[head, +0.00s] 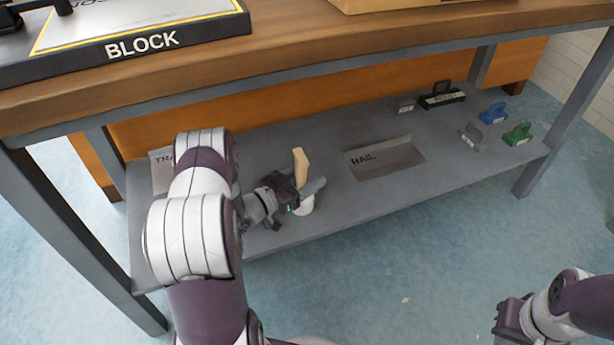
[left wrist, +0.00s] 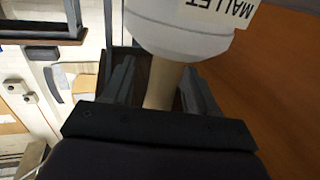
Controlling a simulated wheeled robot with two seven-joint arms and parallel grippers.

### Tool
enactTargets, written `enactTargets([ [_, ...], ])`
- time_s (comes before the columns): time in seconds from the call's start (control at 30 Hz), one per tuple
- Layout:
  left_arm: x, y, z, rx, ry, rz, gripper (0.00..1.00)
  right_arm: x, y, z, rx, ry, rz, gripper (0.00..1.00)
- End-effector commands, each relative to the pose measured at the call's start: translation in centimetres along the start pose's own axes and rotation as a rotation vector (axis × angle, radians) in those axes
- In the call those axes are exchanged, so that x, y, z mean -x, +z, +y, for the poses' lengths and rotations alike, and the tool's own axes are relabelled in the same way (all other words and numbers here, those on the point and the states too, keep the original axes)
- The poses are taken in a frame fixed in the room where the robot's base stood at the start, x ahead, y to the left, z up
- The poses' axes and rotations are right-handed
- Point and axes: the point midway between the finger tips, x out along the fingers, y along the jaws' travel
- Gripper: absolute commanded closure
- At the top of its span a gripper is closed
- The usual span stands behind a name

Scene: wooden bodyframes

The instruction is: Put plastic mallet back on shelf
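The mallet has a white head (head: 304,205) and a pale wooden handle (head: 300,166). It is upright, head down and handle up, and seems to stand on the grey lower shelf (head: 340,205) near its front edge. My left gripper (head: 302,189) reaches in from the left, its fingers either side of the handle just above the head. In the left wrist view the labelled mallet head (left wrist: 182,28) is at the top. The handle (left wrist: 164,86) lies between the spread fingers with gaps beside it. My right gripper (head: 506,318) is low at the right, away from the shelf; its fingertips are unclear.
Several blocks, including a blue one (head: 493,113) and a green one (head: 517,135), stand at the shelf's right end. The wooden tabletop (head: 300,40) is above. Shelf between mallet and tray is clear.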

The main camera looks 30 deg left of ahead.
Motion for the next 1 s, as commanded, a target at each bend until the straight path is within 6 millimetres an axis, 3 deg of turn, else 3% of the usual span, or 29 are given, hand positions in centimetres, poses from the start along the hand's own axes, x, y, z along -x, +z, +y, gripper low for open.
enactTargets([
  [0.17, 0.0, -0.4, 0.0, -0.002, 0.0, 0.001, 0.42, -0.3, 0.0, 0.0, 0.0, 0.0, 0.0, 1.0],
  [0.43, 5.2, -0.9, -0.1, 0.006, -0.006, -0.001, 0.42, 4.3, -0.5, 0.0, 0.0, 0.0, 0.001, 1.0],
  [0.7, 10.5, -0.3, 0.0, 0.002, -0.005, 0.001, 0.42, 6.1, -0.7, 0.0, 0.0, 0.0, 0.0, 1.0],
  [1.0, 12.7, 0.1, 0.1, 0.001, 0.0, 0.0, 0.42, 6.6, -0.8, 0.0, 0.0, 0.0, 0.0, 1.0],
])
